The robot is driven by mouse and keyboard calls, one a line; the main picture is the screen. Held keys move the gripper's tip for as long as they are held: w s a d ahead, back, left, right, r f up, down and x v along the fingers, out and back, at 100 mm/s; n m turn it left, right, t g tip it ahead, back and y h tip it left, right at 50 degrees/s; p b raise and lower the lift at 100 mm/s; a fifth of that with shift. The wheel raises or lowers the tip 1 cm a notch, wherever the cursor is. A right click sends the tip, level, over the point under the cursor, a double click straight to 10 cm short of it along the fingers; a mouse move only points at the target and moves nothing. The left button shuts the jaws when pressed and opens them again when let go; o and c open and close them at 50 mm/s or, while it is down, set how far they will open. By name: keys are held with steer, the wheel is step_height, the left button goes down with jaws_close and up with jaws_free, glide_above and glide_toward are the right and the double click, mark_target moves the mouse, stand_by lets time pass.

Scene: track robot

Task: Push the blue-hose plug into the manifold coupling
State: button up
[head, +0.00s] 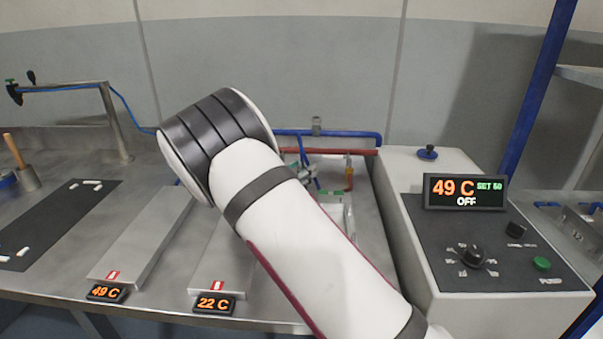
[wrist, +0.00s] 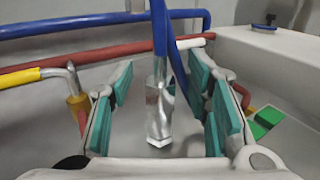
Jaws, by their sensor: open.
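In the wrist view a blue hose (wrist: 160,32) comes down from above to a shiny metal plug (wrist: 157,118) with a hexagonal lower end. The plug stands nearly upright between the teal pads of my gripper (wrist: 163,98). The gripper is open, with a gap visible on both sides of the plug. In the head view my arm covers most of this area, and only a little of the blue hose (head: 302,148) shows beside it. I cannot clearly make out the manifold coupling in either view.
A blue pipe (head: 340,133) and a red pipe (wrist: 110,57) run along the back. A yellow-sleeved elbow (wrist: 30,76) is left of the gripper, a green part (wrist: 266,122) right. The control box (head: 470,230) reads 49 C, OFF. Two metal plates (head: 145,235) lie left.

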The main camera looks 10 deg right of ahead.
jaws_close()
stand_by(0.3)
